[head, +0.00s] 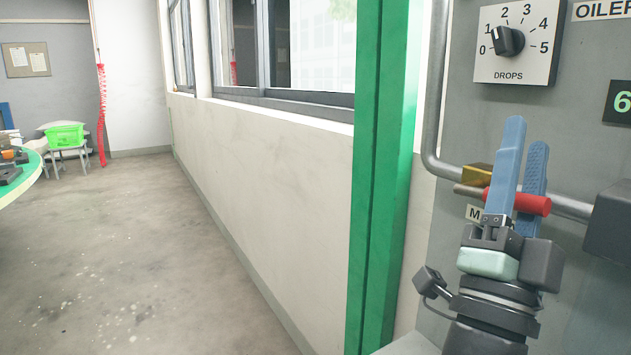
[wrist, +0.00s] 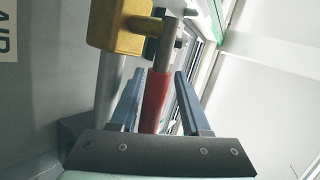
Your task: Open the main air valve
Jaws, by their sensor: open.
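The valve has a brass-yellow body (head: 478,174) on a grey pipe, and a lever with a red grip (head: 530,203). In the head view the lever looks roughly in line with the pipe. My gripper (head: 527,134) is open, its two blue fingers on either side of the red grip. In the wrist view the red grip (wrist: 155,98) runs between the fingers of my gripper (wrist: 162,72), nearer the left one, and the yellow body (wrist: 115,25) is beyond the fingertips. I cannot tell whether either finger touches the grip. My gripper hides part of the grip and a label.
A grey panel carries a DROPS dial (head: 508,41) above the valve and a dark box (head: 612,220) to its right. A green post (head: 378,170) stands left of the panel. Floor (head: 170,250) is clear at left, with a round table (head: 25,170) and a green basket (head: 65,136) farther off.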

